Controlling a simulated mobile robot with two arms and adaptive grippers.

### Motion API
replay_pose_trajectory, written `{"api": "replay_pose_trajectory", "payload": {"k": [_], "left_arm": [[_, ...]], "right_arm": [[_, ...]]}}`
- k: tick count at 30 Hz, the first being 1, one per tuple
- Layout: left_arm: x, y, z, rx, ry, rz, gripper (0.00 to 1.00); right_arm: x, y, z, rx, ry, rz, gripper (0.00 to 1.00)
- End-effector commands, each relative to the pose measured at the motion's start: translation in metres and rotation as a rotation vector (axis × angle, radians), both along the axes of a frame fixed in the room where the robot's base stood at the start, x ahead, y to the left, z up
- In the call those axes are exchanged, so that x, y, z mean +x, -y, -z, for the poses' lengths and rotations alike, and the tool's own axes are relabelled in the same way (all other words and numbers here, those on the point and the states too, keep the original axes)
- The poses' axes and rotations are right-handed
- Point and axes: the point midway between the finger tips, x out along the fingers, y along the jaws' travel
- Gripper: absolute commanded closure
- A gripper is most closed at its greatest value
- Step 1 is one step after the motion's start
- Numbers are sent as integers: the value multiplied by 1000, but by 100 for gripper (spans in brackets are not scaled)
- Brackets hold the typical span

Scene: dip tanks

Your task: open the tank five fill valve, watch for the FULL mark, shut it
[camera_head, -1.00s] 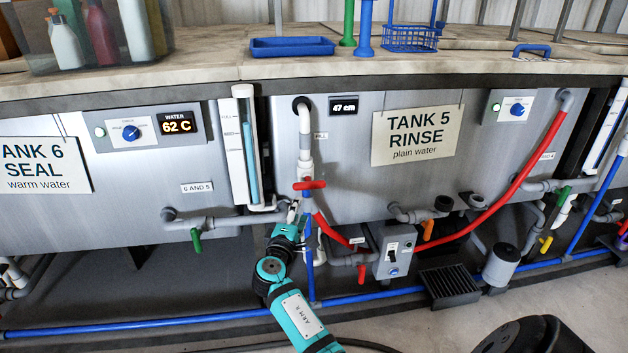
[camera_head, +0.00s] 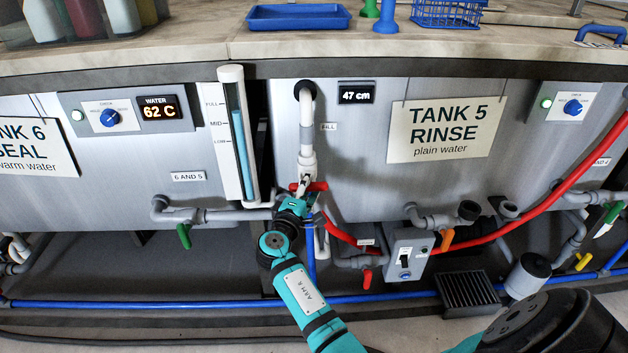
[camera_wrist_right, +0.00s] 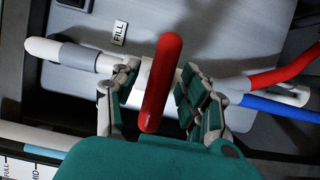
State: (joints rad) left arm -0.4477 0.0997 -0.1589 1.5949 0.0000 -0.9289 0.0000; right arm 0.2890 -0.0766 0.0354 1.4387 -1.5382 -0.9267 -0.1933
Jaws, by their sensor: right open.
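The red fill valve handle (camera_head: 318,186) sits on the white fill pipe (camera_head: 306,135) of tank 5 (camera_head: 365,180), under a FILL label (camera_wrist_right: 119,33). The handle lies crosswise to the pipe. My right gripper (camera_wrist_right: 160,74) is open at the valve, a finger on each side of the red handle (camera_wrist_right: 161,85); I cannot tell whether either touches it. In the head view my right gripper (camera_head: 303,188) partly hides the valve. The sight tube (camera_head: 238,140) left of tank 5 has FULL, MID and LOW marks; its blue column tops out near FULL. My left gripper is not in view.
Below right are a grey switch box (camera_head: 408,255), a red-handled valve (camera_head: 367,279) and an orange-handled valve (camera_head: 447,240). A green-handled valve (camera_head: 184,236) is to the left. Red hose and blue pipe run close by.

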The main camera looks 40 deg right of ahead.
Motion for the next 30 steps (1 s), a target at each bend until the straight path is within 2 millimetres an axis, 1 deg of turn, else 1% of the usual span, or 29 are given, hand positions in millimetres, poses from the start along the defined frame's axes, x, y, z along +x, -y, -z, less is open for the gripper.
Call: {"api": "replay_pose_trajectory", "payload": {"k": [7,8,15,18,26,30], "left_arm": [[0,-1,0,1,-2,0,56],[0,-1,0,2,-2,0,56],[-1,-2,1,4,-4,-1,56],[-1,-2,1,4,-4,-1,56],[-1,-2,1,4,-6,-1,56],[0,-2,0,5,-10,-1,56]], "right_arm": [[0,0,0,0,0,0,56],[0,0,0,0,0,0,57],[0,0,0,0,0,0,88],[0,0,0,0,0,0,100],[0,0,0,-9,-6,0,100],[0,1,1,-41,-24,0,100]]}}
